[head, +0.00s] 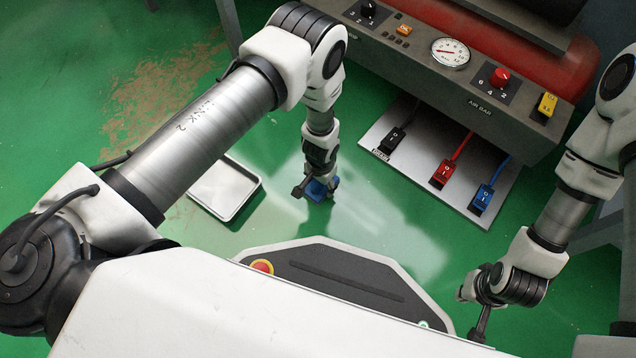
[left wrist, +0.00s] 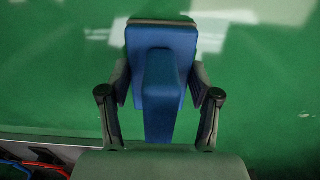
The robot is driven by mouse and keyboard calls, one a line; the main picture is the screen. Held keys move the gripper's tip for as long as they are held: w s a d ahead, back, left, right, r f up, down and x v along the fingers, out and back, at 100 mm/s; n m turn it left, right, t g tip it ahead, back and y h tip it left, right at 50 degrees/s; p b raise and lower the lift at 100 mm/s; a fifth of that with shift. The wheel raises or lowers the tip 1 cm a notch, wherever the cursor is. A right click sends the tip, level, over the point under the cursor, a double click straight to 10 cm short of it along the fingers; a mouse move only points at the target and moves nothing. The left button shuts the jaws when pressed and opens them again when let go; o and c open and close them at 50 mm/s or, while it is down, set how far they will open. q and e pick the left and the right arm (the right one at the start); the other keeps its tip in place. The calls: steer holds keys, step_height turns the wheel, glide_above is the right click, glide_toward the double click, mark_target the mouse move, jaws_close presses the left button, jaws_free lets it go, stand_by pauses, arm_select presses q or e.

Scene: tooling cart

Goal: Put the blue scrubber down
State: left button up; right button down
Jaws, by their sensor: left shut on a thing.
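The blue scrubber (head: 317,190) is at the end of my left arm, above or on the green floor; I cannot tell whether it touches. My left gripper (head: 320,185) points down and is shut on it. In the left wrist view the scrubber (left wrist: 160,75) shows a flat blue pad with a raised blue grip, and the two fingers of the gripper (left wrist: 160,105) press on its left and right sides. My right gripper (head: 482,325) is at the lower right, away from the scrubber, and its fingers are too unclear to read.
A shallow white tray (head: 225,191) lies left of the scrubber. At right, a grey panel (head: 425,150) carries black, red and blue switches with cables, under a grey air bar (head: 455,85) with a gauge and knobs. Green floor is clear between the tray and panel.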

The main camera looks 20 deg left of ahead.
arm_select(q)
steer(key=o, duration=1.1)
step_height(320, 180, up, 12)
steer(key=p, duration=1.2)
steer(key=shift+r, duration=0.25)
steer(key=shift+f, duration=0.1)
